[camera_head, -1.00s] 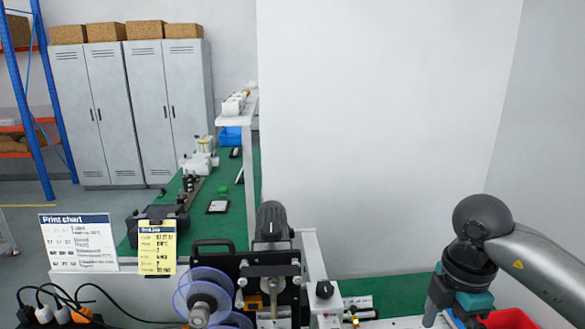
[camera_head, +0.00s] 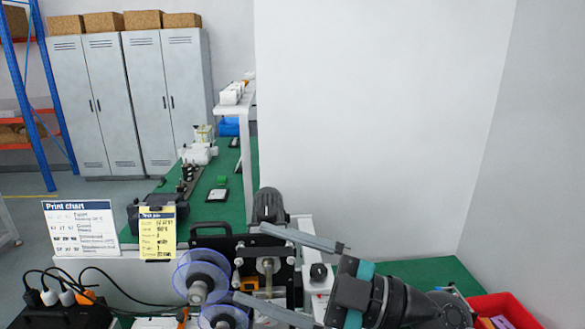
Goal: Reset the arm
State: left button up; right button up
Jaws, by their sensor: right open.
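My right gripper (camera_head: 250,263) reaches in from the lower right, lying sideways across the front of the coder machine (camera_head: 268,205). Its two long grey fingers point left and stand wide apart, with nothing seen held between them. The upper finger crosses in front of the machine's upper part and the lower one passes near the clear reels (camera_head: 200,277). I cannot tell whether the fingers touch the machine. My left gripper is not in view.
A red bin (camera_head: 500,306) with items inside stands at the lower right. A print chart (camera_head: 80,228) and a yellow card (camera_head: 157,232) stand left of the machine. Plugs and cables (camera_head: 50,297) lie lower left. Grey lockers (camera_head: 130,100) stand at the back.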

jog(key=w+d+m+t+h, duration=0.7)
jog(key=d+m+t+h, duration=0.4)
jog(key=m+t, duration=0.45)
jog(key=s+d+f+m+g+h, duration=0.1)
jog(key=d+f+m+g+h, duration=0.3)
jog(key=f, duration=0.3)
jog(key=s+d+f+m+g+h, duration=0.2)
jog(key=d+f+m+h, duration=0.1)
jog(key=d+f+h, duration=0.3)
jog(key=s+a+f+n+g+y, duration=0.1)
jog(key=s+a+f+g+y, duration=0.1)
jog(key=s+f+g, duration=1.3)
jog(key=s+f+t+b, duration=0.1)
jog(key=s+f+b, duration=0.3)
jog(key=f, duration=1.2)
jog(key=s+f+t+b, duration=0.2)
jog(key=s+f+b, duration=0.1)
jog(key=f, duration=1.3)
jog(key=s+d+f+g+b, duration=0.1)
jog(key=s+f+b, duration=0.5)
jog(key=s+f, duration=0.9)
notch_tip(320, 180, down, 4)
jog(key=shift+s+d+f+n+g+h, duration=0.15)
jog(key=shift+d+n+g+h, duration=0.2)
jog(key=shift+d, duration=0.4)
